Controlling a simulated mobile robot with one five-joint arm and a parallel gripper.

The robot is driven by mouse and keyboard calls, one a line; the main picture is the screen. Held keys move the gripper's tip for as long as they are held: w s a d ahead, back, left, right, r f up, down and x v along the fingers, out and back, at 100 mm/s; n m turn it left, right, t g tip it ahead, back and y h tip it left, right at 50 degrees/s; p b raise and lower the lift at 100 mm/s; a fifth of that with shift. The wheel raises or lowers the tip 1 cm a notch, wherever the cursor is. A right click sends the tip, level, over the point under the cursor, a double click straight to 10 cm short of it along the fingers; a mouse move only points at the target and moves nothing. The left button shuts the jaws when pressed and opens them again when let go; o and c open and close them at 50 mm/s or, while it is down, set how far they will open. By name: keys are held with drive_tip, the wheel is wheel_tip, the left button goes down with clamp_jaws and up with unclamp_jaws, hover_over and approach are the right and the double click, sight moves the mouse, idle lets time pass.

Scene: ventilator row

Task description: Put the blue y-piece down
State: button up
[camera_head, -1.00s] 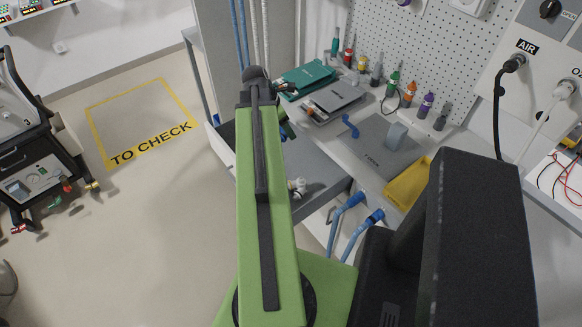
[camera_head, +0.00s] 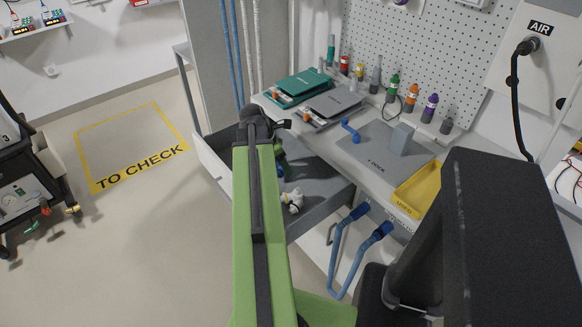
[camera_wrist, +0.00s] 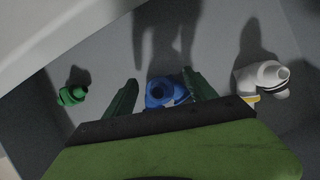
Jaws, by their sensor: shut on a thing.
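In the wrist view the blue y-piece (camera_wrist: 165,92) sits between the two dark green fingers of my gripper (camera_wrist: 160,95), which is shut on it. The drawer (camera_wrist: 215,40) with a grey floor lies below, and the gripper's shadow falls on that floor. In the head view my arm reaches over the open drawer (camera_head: 322,208) under the bench. My gripper is mostly hidden behind the arm there. I cannot tell how far the y-piece is above the drawer floor.
A green fitting (camera_wrist: 72,95) lies left of my gripper in the drawer, and a white fitting (camera_wrist: 262,78) lies right. The bench holds a grey mat (camera_head: 375,165), a yellow tray (camera_head: 415,190) and folders (camera_head: 300,85). Blue hoses (camera_head: 345,250) hang in front.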

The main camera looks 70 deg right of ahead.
sight(295, 168)
drive_tip(key=s+d, duration=0.2)
drive_tip(key=shift+s+d, duration=0.3)
drive_tip(key=shift+d, duration=0.05)
drive_tip(key=shift+a+f+b, duration=0.15)
drive_tip(key=shift+f+b, duration=0.65)
drive_tip(key=shift+b, duration=0.05)
drive_tip(key=shift+w+r, duration=0.1)
drive_tip(key=shift+r, duration=0.15)
drive_tip(key=shift+f, duration=0.25)
drive_tip(key=o, duration=1.7)
drive_tip(key=shift+r, duration=0.1)
